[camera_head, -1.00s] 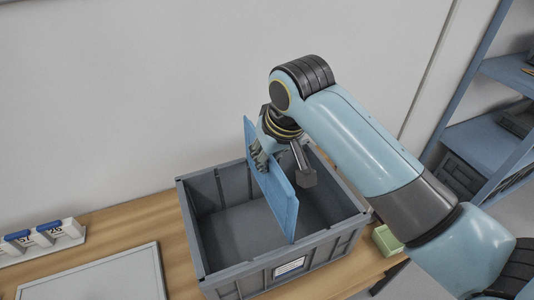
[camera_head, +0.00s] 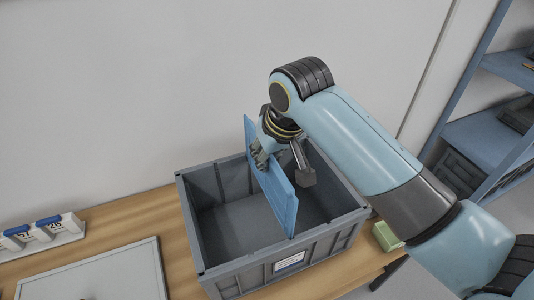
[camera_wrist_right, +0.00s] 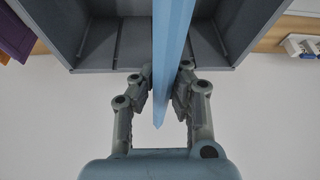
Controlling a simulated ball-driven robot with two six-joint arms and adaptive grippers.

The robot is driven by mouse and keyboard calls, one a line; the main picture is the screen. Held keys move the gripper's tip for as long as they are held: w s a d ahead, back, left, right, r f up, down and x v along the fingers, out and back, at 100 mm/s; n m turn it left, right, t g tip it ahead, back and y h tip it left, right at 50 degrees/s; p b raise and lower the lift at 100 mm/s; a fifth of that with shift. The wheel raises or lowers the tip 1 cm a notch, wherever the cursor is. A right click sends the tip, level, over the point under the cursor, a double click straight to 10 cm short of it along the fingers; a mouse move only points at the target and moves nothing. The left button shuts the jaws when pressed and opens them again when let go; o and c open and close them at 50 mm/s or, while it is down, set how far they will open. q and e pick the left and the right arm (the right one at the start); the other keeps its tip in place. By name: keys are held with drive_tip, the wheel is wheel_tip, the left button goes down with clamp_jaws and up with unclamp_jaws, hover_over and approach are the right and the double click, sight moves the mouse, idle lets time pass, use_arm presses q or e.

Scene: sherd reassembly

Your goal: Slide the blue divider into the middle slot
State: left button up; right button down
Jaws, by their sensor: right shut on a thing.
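The blue divider (camera_head: 274,192) is a thin upright panel, held on edge over and partly inside the grey bin (camera_head: 240,277). My right gripper (camera_head: 281,165) is shut on its upper part, one finger on each side. In the right wrist view the divider (camera_wrist_right: 174,50) shows edge-on between the fingers of the gripper (camera_wrist_right: 168,78), running into the bin (camera_wrist_right: 105,52). Vertical ribs show on the bin's inner walls. The divider's lower edge is hidden inside the bin, so I cannot tell whether it sits in a slot. My left gripper is out of view.
The bin stands on a wooden table (camera_head: 178,240) near a pale wall. A flat grey-white tray (camera_head: 95,278) and a holder with number cards (camera_head: 42,232) lie to its left. A green box (camera_head: 386,236) is at its right. Blue shelving (camera_head: 480,140) stands at the far right.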

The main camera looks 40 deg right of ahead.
sight(267, 196)
drive_tip(key=shift+f+b, duration=1.45)
drive_tip(key=shift+f, duration=2.25)
wheel_tip(267, 196, down, 9)
drive_tip(key=b, duration=0.4)
drive_tip(key=shift+r, duration=0.1)
drive_tip(key=c, duration=1.4)
unclamp_jaws()
